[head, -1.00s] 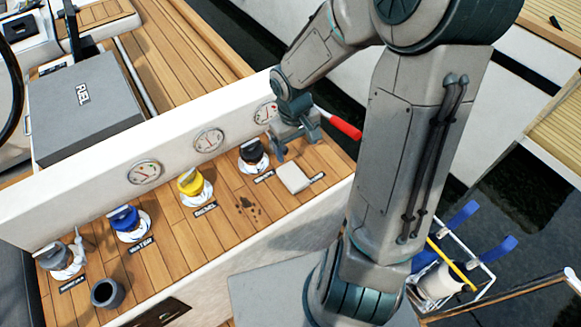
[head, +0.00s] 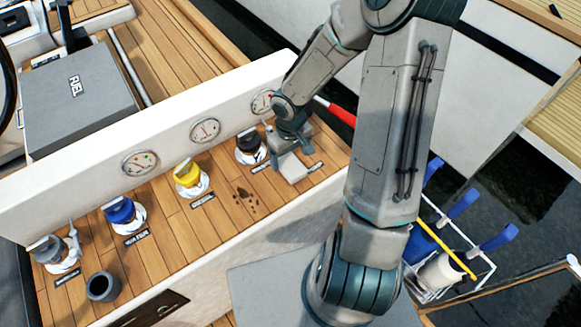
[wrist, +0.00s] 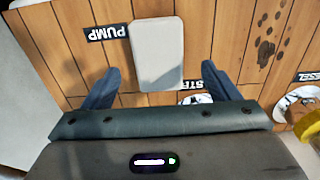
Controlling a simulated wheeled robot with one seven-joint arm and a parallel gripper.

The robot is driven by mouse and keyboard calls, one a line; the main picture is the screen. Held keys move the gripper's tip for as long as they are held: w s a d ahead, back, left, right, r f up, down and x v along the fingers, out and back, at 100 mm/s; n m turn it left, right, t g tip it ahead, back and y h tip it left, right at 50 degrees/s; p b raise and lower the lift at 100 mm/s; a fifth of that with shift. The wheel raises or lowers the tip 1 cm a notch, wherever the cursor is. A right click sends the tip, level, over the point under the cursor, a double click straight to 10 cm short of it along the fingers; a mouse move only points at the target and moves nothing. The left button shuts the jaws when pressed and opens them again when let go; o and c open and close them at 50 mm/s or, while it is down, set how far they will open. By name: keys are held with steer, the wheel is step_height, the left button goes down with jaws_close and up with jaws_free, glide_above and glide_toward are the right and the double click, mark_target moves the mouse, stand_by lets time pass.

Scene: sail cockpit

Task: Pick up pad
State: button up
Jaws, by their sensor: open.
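The pad (head: 292,168) is a flat, light grey rectangular block lying on the wooden deck shelf near its right end. In the wrist view the pad (wrist: 157,52) lies between and just beyond the fingertips, beside the PUMP label. My gripper (head: 284,150) is over the shelf, right by the pad. In the wrist view my gripper (wrist: 156,78) has its two fingers wide apart, one on each side of the pad's near end, with gaps between. The gripper is empty. I cannot tell its exact height above the pad.
A black-capped fitting (head: 250,147) stands left of the pad, and a red handle (head: 336,112) lies behind it. A yellow-capped fitting (head: 190,178), a blue-capped fitting (head: 122,213) and a dark cup (head: 103,287) are further left. Dark spots (head: 245,196) mark the planks.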

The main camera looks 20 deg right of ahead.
mark_target(291, 164)
step_height(291, 164, down, 4)
steer(key=shift+w+f+b, duration=0.1)
steer(key=shift+f+b, duration=0.15)
steer(key=shift+b, duration=0.05)
steer(key=shift+d, duration=0.1)
steer(key=c, duration=1.1)
steer(key=shift+o, duration=0.2)
steer(key=shift+r, duration=0.1)
steer(key=shift+r, duration=0.4)
step_height(291, 164, up, 4)
steer(key=shift+f+p, duration=0.15)
steer(key=shift+p, duration=0.35)
steer(key=s+d+r+p, duration=0.2)
steer(key=s+d+r, duration=0.4)
steer(key=s+d, duration=0.2)
steer(key=shift+d+r+p, duration=0.2)
steer(key=shift+d+p, duration=0.05)
steer(key=shift+p, duration=0.15)
